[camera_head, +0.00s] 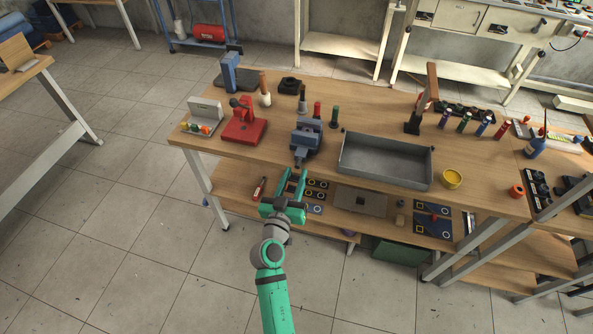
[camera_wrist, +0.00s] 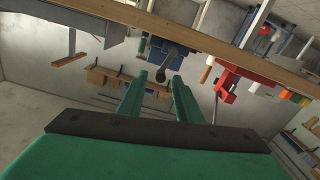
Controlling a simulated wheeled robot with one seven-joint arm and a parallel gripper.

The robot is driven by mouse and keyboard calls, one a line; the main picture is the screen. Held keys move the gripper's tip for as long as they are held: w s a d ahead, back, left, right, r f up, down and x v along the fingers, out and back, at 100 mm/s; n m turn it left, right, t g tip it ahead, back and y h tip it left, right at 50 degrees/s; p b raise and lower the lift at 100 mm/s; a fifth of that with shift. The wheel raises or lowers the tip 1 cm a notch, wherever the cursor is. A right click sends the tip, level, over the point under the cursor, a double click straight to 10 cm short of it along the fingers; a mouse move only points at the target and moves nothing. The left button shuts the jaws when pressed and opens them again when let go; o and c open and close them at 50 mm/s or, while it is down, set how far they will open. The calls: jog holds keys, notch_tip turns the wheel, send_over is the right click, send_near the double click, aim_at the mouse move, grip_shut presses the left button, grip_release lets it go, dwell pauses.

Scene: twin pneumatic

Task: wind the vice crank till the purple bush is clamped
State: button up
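The blue vice (camera_head: 306,138) stands near the front edge of the wooden table, and it also shows in the wrist view (camera_wrist: 158,49). Its dark crank (camera_head: 299,157) points out from the front toward me. In the wrist view the crank (camera_wrist: 164,73) shows between and just beyond my fingertips. My green gripper (camera_head: 292,176) is open, in front of the crank at the table edge. I cannot tell whether a finger touches the crank. I cannot make out the purple bush in the vice jaws. A small purple cylinder (camera_head: 446,118) stands farther right on the table.
A red press (camera_head: 243,127) stands left of the vice, and a grey tray (camera_head: 386,178) close on its right. Red (camera_head: 317,110) and green (camera_head: 335,117) cylinders stand behind it. A lower shelf (camera_head: 236,190) with flat parts lies below the front edge.

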jog(key=v, duration=0.8)
dwell(0.4)
jog(key=s+a+f+n+g+y, duration=0.1)
jog(key=s+f+y, duration=0.25)
jog(key=s, duration=0.55)
jog(key=s+a+f+n+g+y, duration=0.1)
jog(key=s+f+y, duration=0.1)
jog(key=s+f, duration=0.5)
jog(key=d+r+v, duration=0.1)
jog(key=r+v, duration=0.1)
jog(key=v, duration=0.9)
jog(key=w+d+r+v, duration=0.1)
jog(key=r+v, duration=0.1)
jog(key=v, duration=0.8)
jog(key=shift+s+d+r, duration=0.3)
jog(key=shift+d, duration=0.1)
